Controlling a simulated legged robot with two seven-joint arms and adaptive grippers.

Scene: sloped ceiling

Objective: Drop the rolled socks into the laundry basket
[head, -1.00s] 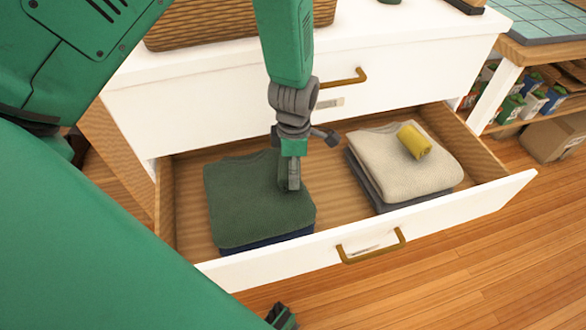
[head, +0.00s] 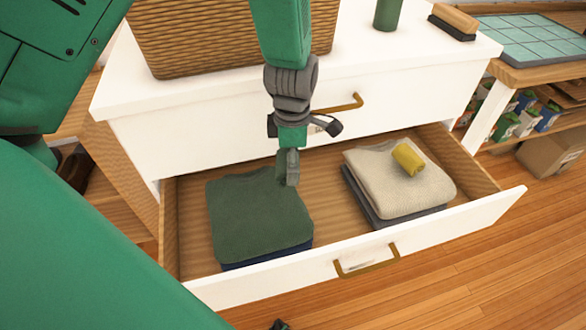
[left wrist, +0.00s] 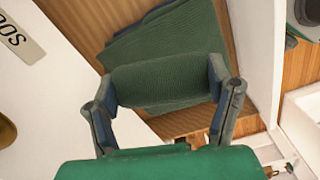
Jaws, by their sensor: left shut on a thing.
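My left gripper (head: 288,168) points down over the open drawer, above the dark green folded clothes. In the left wrist view its fingers (left wrist: 163,95) are shut on a dark green roll, the rolled socks (left wrist: 160,80). In the head view the gripper mostly hides this roll, which blends with the green clothes behind. The woven brown laundry basket (head: 180,38) stands on the white dresser top, behind the gripper and higher; its rim is out of frame. A yellow roll (head: 408,158) lies on the cream folded clothes in the drawer. My right gripper is not recognisable.
The pulled-out drawer (head: 350,265) holds a dark green stack (head: 255,215) at left and a cream stack (head: 390,190) at right. A green container (head: 388,14) and a brush (head: 453,20) stand on the dresser top. A shelf unit (head: 545,62) is at right.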

